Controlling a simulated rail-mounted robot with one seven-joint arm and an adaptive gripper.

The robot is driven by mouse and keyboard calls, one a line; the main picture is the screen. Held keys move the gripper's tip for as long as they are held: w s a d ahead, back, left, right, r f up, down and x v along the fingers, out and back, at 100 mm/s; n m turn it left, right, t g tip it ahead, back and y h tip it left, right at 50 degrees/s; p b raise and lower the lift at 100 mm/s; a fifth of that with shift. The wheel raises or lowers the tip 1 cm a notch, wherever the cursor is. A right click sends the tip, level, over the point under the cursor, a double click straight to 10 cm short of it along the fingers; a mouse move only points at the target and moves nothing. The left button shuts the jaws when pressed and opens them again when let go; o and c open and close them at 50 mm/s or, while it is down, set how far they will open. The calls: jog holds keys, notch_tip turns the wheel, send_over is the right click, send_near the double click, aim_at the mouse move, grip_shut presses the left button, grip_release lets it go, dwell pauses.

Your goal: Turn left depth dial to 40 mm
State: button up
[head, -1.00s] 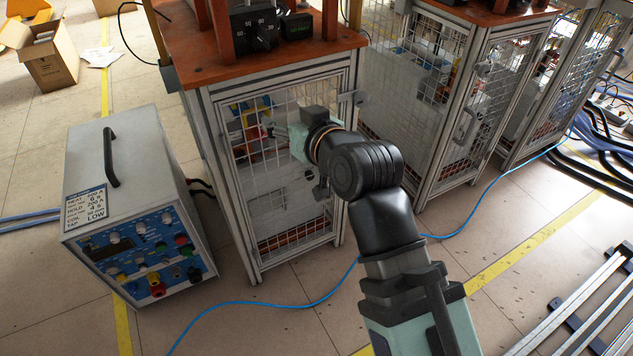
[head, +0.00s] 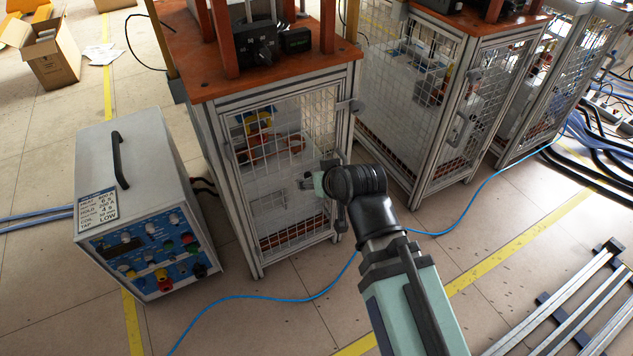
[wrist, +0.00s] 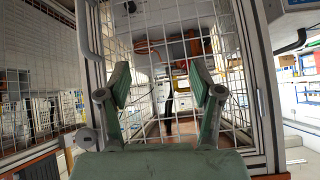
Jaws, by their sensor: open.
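A black box (head: 253,42) stands on the orange-red top of the left mesh cabinet, with a dark dial (head: 266,53) on its front. I cannot read its scale, nor tell for certain that it is the left depth dial. My gripper (head: 308,182) is well below that top, in front of the cabinet's mesh door, and partly hidden by my wrist. In the wrist view my gripper (wrist: 160,82) is open and empty, its two green fingers spread before the mesh. The dial is not seen in the wrist view.
A grey power unit (head: 145,200) with a blue knob panel stands on the floor at left. Orange posts rise from the cabinet top (head: 205,85) around the black box. A blue cable (head: 290,299) crosses the floor.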

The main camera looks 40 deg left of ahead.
jog(key=shift+w+d+f+h+p, duration=0.2)
jog(key=shift+d+f, duration=0.15)
jog(key=shift+f, duration=0.2)
jog(key=shift+w+d+f+h+p, duration=0.1)
jog(key=shift+d+f+h+p, duration=0.15)
jog(key=shift+f, duration=0.3)
jog(key=shift+f+b, duration=0.15)
jog(key=shift+b, duration=0.15)
jog(key=n+t+y+b, duration=0.2)
jog(key=t+y+b, duration=0.2)
jog(key=y+b, duration=0.4)
send_near(265, 60)
jog(key=f+v, duration=0.1)
jog(key=v, duration=0.5)
jog(key=shift+y, duration=0.35)
jog(key=p+x, duration=0.9)
jog(key=x, duration=0.8)
jog(key=shift+w+p, duration=0.25)
jog(key=shift+p, duration=0.15)
